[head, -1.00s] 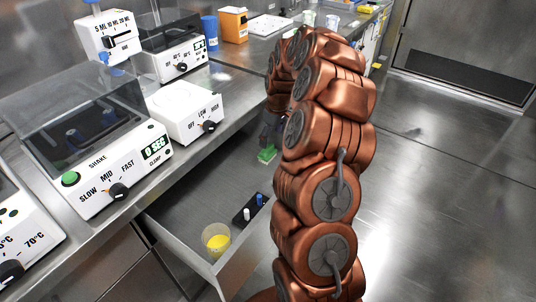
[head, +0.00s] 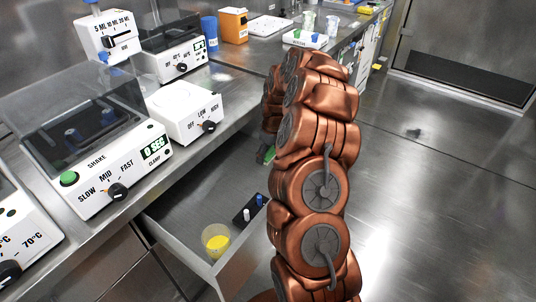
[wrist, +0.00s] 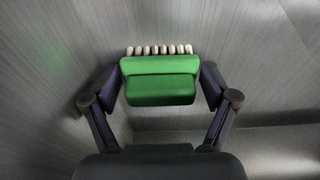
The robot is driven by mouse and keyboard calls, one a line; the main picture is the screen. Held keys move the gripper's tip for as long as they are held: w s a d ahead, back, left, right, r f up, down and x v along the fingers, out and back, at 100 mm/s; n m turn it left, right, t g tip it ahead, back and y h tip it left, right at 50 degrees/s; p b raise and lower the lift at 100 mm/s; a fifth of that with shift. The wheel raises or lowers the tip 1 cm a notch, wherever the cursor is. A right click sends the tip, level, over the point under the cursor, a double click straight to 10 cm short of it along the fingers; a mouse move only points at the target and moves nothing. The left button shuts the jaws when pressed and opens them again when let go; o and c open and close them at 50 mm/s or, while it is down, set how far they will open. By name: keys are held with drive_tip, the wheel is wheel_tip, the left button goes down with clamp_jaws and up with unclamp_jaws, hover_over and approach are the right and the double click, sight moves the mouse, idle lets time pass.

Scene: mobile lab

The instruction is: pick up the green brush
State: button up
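The green brush (wrist: 160,82) is in the middle of the wrist view, with a row of pale bristle tufts along its upper edge. My gripper (wrist: 161,78) has its fingers spread wide, one on each side of the brush. The fingertips are very close to the brush's two ends; I cannot tell whether they touch. In the head view a small part of the green brush (head: 264,154) shows in the open drawer (head: 190,195), beside my arm. My arm hides the rest of the brush and my gripper there.
A beaker of yellow liquid (head: 216,240) and a dark rack with small vials (head: 249,209) stand at the drawer's near end. The shaker (head: 95,160) and a white dial device (head: 186,110) stand on the bench above. The floor on the right is clear.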

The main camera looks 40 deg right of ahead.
drive_tip(key=c, duration=0.8)
drive_tip(key=shift+c, duration=0.2)
drive_tip(key=shift+r, duration=0.1)
drive_tip(key=shift+r, duration=0.55)
drive_tip(key=shift+s+a, duration=1.3)
drive_tip(key=shift+a, duration=0.3)
wheel_tip(320, 180, up, 14)
drive_tip(key=p, duration=0.1)
drive_tip(key=shift+f, duration=0.15)
